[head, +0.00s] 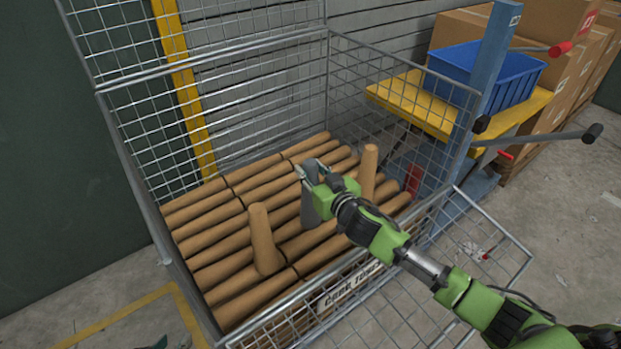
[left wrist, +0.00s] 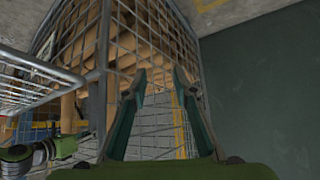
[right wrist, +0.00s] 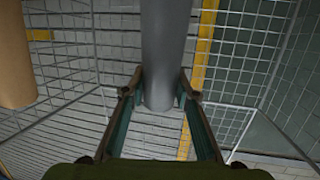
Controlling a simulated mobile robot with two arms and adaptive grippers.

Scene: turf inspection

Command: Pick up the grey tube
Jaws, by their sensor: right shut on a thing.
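The grey tube (head: 310,208) stands roughly upright inside the wire cage, among brown tubes. It also shows in the right wrist view (right wrist: 165,50), between the two fingers. My right gripper (head: 312,178) is shut on the grey tube near its upper end, and fingers partly hide it. In the head view I cannot tell whether its lower end touches the brown tubes. My left gripper (left wrist: 160,75) is open and empty in the left wrist view, outside the cage mesh. Only a little of the left arm shows at the bottom edge of the head view.
The wire cage (head: 112,88) has tall mesh sides and a lowered front panel (head: 480,240). Brown tubes (head: 215,235) lie in rows; two stand upright, left (head: 262,238) and right (head: 368,170) of the grey tube. A blue bin (head: 500,75) and cardboard boxes (head: 570,70) are at right.

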